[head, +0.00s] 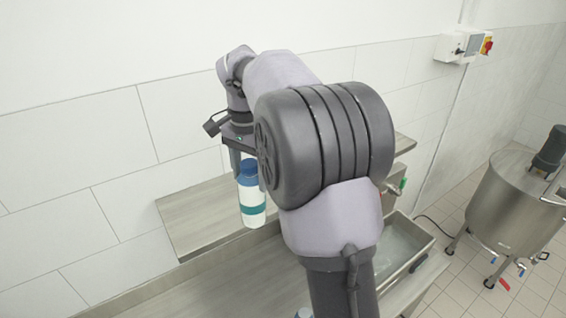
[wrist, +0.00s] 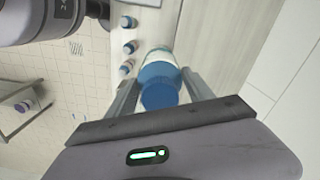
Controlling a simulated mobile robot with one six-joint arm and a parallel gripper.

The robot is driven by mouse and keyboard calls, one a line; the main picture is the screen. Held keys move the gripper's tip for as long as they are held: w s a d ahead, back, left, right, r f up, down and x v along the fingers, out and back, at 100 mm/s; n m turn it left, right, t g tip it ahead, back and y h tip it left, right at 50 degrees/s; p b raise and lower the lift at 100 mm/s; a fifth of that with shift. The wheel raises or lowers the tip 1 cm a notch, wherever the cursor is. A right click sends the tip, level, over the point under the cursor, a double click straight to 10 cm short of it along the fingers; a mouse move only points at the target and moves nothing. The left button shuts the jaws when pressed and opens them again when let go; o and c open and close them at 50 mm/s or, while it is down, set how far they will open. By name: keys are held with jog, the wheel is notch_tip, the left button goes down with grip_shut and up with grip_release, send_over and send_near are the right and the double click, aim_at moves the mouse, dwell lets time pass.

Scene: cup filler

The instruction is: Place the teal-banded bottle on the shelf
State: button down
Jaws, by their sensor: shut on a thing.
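The teal-banded bottle (head: 252,207) is white with a blue cap and hangs upright below my gripper (head: 243,164) in the head view. My gripper is shut on it near the cap. In the wrist view the bottle (wrist: 161,78) sits between the two fingers of my gripper (wrist: 158,90), cap toward the camera. The metal shelf (head: 190,222) runs along the tiled wall behind my arm. The bottle's lower end overlaps the shelf's front part in the head view. I cannot tell whether its base touches the shelf. My arm hides the shelf's middle.
Several other blue-capped bottles, including one (wrist: 130,47), stand in a row in the wrist view. A steel basin (head: 405,245) lies below the shelf at right. A steel tank (head: 518,205) stands on the floor. The shelf's left end is clear.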

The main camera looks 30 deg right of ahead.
jog(key=shift+s+d+r, duration=0.1)
jog(key=shift+s+r, duration=0.1)
jog(key=shift+s, duration=0.1)
jog(key=w+a+f+p, duration=0.5)
jog(key=w+a, duration=0.5)
jog(key=a, duration=0.2)
jog(key=shift+p, duration=0.7)
jog(key=shift+f, duration=0.15)
jog(key=shift+c, duration=1.9)
grip_release()
